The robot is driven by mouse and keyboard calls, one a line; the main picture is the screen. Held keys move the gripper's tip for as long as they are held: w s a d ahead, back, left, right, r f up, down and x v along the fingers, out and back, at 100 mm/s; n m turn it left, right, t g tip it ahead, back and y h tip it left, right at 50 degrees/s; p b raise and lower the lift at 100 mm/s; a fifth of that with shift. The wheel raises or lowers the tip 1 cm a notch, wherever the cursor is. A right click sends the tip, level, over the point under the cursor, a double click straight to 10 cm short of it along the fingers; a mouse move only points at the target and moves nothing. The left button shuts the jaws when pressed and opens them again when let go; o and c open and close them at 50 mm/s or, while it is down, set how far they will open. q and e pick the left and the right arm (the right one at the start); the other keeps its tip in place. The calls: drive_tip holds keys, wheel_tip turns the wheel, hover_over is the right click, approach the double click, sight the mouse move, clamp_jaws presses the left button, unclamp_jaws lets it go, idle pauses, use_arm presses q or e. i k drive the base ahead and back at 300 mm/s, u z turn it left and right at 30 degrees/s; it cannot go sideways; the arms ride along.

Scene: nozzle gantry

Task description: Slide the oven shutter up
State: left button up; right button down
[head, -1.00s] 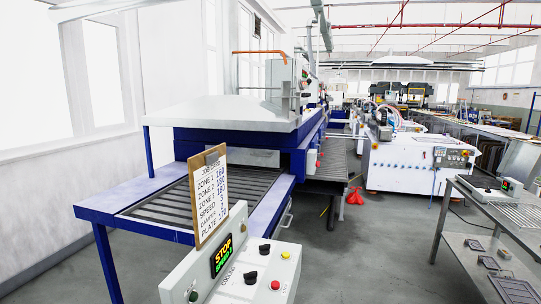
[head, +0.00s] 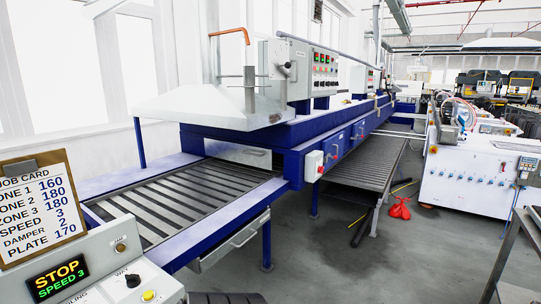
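The oven (head: 290,133) is a long blue machine running back to the right, with a pale sloped hood (head: 205,108) over its near end. The shutter (head: 238,153) looks like a grey metal plate across the oven mouth, just above the slatted conveyor (head: 190,195). A small handle seems to sit on its right part. Its lower edge is close to the slats; I cannot tell the exact gap. Neither of my grippers shows in the head view.
A control box (head: 95,290) reading "STOP SPEED 3" and a job card (head: 40,212) stand at the near left. A drawer (head: 235,240) juts below the conveyor. A red cloth (head: 400,208) lies on the floor. Open floor (head: 335,265) is at the right.

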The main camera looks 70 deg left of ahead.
sight(232, 154)
drive_tip(key=u, duration=0.95)
